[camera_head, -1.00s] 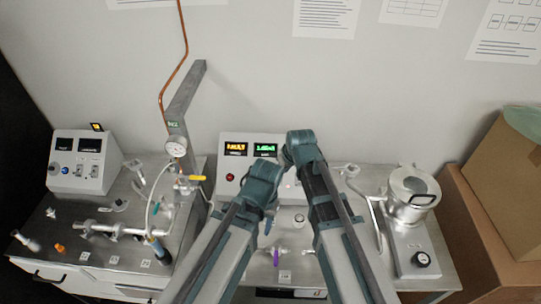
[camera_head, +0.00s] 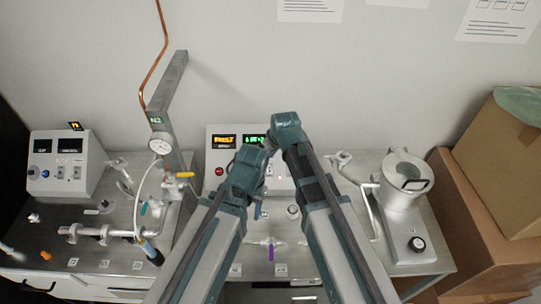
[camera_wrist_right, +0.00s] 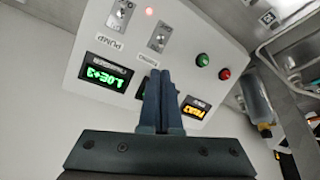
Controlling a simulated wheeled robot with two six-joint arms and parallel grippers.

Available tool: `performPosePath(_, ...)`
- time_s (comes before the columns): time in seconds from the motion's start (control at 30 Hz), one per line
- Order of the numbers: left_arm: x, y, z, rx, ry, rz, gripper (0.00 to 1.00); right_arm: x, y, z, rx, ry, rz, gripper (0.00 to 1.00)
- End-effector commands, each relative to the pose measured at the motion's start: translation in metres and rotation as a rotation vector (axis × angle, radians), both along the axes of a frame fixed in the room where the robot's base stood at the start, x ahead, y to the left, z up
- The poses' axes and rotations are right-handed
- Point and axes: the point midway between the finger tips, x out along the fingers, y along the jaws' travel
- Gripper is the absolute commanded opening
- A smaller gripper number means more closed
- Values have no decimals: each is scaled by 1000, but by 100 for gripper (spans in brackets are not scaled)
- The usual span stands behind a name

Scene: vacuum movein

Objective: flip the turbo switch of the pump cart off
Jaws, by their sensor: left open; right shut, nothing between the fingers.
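The pump cart's white control box (camera_head: 213,187) stands at the centre of the head view, partly hidden by my arms. In the right wrist view its panel shows upside down, with one metal toggle switch (camera_wrist_right: 121,14) beside a lit red lamp and another toggle switch (camera_wrist_right: 160,37). My left gripper (camera_head: 258,157) is open, close to the right wrist before the box.
The box has an orange display (camera_head: 224,141), a green display and a red button (camera_head: 219,171). A metal vessel (camera_head: 402,182) stands to the right, cardboard boxes (camera_head: 483,220) beyond it. A gauge (camera_head: 160,145), piping and a second control box (camera_head: 64,160) are on the left.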

Motion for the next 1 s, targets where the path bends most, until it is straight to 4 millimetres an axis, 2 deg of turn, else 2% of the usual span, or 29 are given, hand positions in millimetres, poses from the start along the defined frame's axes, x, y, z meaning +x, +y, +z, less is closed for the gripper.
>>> performPosePath(0.6,0,0,-79,2,1,-14,50,32,13,-79,0,0,1,0)
performPosePath(1.0,0,0,-83,2,1,-14,50,35,14,-83,0,0,0,0)
